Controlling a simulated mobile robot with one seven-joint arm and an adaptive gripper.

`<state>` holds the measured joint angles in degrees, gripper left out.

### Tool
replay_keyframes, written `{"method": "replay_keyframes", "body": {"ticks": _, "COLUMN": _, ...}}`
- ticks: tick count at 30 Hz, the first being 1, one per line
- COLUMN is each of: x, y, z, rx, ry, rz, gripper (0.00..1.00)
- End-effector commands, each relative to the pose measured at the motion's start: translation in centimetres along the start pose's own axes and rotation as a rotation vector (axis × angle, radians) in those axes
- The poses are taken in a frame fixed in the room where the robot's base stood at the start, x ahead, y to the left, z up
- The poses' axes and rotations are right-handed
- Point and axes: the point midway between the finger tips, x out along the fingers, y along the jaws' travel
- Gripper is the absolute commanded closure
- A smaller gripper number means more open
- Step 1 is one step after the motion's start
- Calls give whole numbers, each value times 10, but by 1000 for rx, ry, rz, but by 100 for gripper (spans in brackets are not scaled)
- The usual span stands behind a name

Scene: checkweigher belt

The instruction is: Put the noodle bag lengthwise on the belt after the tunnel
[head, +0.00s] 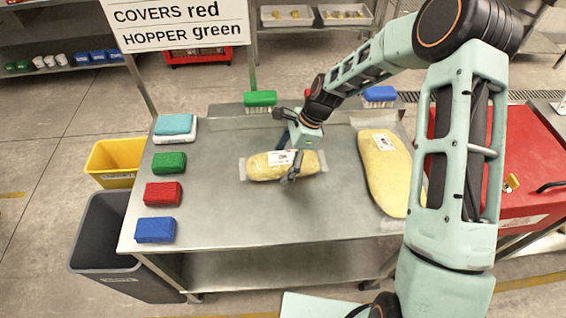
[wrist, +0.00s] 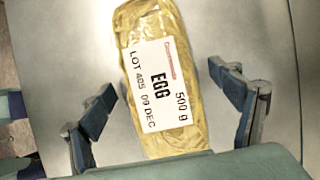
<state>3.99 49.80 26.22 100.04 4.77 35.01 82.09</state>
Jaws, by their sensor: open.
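A small yellow noodle bag (head: 262,167) with a white label and clear ends lies flat on the steel table (head: 225,215), its length running left to right. In the wrist view this bag (wrist: 148,35) shows a label with EGG, 500 g and LOT 405 09 DEC. My gripper (head: 288,158) is open over it; in the wrist view the fingers (wrist: 163,80) stand one on each side, with visible gaps. I cannot tell how far the fingertips are above the table. No belt or tunnel can be made out.
A larger yellow bag (head: 384,168) lies at the table's right. Brushes or blocks line the left edge: teal (head: 175,124), green (head: 169,162), red (head: 163,194), blue (head: 155,230). Green (head: 259,99) and blue (head: 380,94) brushes are at the back. A sign (head: 180,22) reads COVERS red, HOPPER green.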

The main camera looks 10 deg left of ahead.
Motion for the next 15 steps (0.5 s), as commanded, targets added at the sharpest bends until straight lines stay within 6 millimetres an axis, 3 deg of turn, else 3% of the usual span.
{"method": "replay_keyframes", "body": {"ticks": 8, "x": 2, "y": 0, "z": 0, "rx": 0, "ry": 0, "rz": -1, "gripper": 17}}
{"method": "replay_keyframes", "body": {"ticks": 15, "x": 2, "y": 0, "z": 0, "rx": 0, "ry": 0, "rz": -1, "gripper": 44}}
